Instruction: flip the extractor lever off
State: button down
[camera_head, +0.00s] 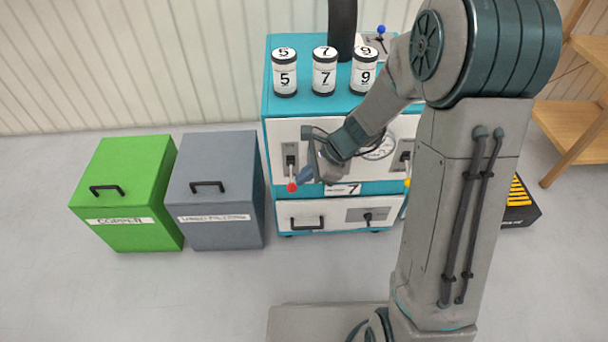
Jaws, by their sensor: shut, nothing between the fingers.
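The teal and white machine (290,220) stands against the wall and has several levers. A red-knobbed lever (292,186) hangs downward on its front left. A yellow-knobbed lever (407,183) shows at front right, partly hidden by my arm. A blue-knobbed lever (381,30) stands upright on top, beside a black pipe (342,28). I cannot read which one is the extractor lever. My gripper (305,175) is shut and empty in front of the machine's face, just right of the red knob. I cannot tell whether it touches that lever.
Numbered canisters (284,75) stand on the machine top. A drawer (310,216) sits below. A green bin (127,190) and a grey bin (213,187) stand to the left. Wooden shelves (575,115) and a black and yellow box (519,205) are at right. The left foreground floor is clear.

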jog(key=s+d+r+p, duration=0.5)
jog(key=s+d+r, duration=0.2)
jog(key=d, duration=0.2)
jog(key=shift+d, duration=0.15)
jog(key=shift+s+r, duration=0.1)
jog(key=s+d+r+n+h+p, duration=0.1)
jog(key=s+r+n+h+p, duration=0.1)
jog(key=r+n+p, duration=0.3)
jog(key=s+d+r+n+t+h+p, duration=0.1)
jog(key=s+r+n+p, duration=0.3)
jog(key=r+p, duration=0.9)
jog(key=s+d+r+n+t+h+p, duration=0.1)
jog(key=s+d+r+n+h+p, duration=0.2)
jog(key=r, duration=1.9)
jog(key=n+h+p, duration=0.1)
jog(key=n+p, duration=0.3)
jog(key=p, duration=0.3)
jog(key=shift+d, duration=0.15)
